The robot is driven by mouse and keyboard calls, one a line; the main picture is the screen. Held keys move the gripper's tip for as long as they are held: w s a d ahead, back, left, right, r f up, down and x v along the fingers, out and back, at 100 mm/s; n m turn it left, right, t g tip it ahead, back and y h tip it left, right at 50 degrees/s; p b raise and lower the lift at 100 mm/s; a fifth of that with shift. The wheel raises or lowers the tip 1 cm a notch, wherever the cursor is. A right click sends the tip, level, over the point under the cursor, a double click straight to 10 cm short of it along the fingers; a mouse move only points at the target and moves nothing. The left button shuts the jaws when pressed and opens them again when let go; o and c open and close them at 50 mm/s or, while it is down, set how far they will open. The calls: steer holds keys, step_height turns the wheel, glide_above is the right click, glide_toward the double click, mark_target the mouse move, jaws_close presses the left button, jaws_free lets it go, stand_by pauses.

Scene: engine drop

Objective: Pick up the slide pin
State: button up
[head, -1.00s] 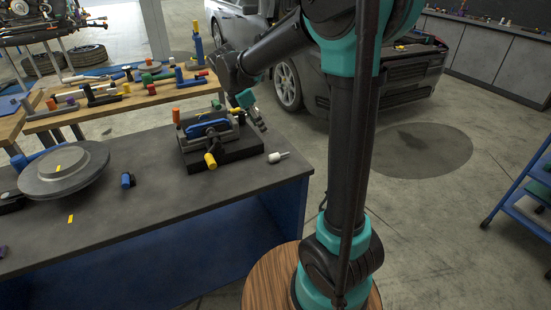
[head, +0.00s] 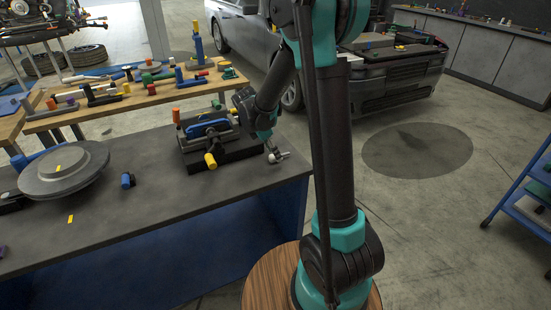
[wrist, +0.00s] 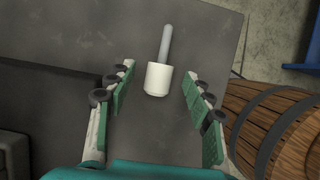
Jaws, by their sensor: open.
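The slide pin (wrist: 159,75) is a grey rod with a wider white cylindrical end, lying on the dark workbench top. In the wrist view it lies just beyond my gripper (wrist: 158,92), with the white end between the lines of the two fingertips and the rod pointing away. My gripper is open, with green-padded fingers on either side and nothing held. In the head view, my gripper (head: 272,156) is low over the bench's right end, and the slide pin (head: 281,156) shows partly beside the fingers.
A dark fixture block (head: 222,153) with a yellow-ended handle stands just left of the pin. A brake disc (head: 62,172) and a small blue part (head: 127,180) lie farther left. The bench edge is close on the right; a wooden barrel (wrist: 275,110) stands beyond it.

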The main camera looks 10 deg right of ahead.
steer(key=shift+x, duration=0.95)
jaws_close()
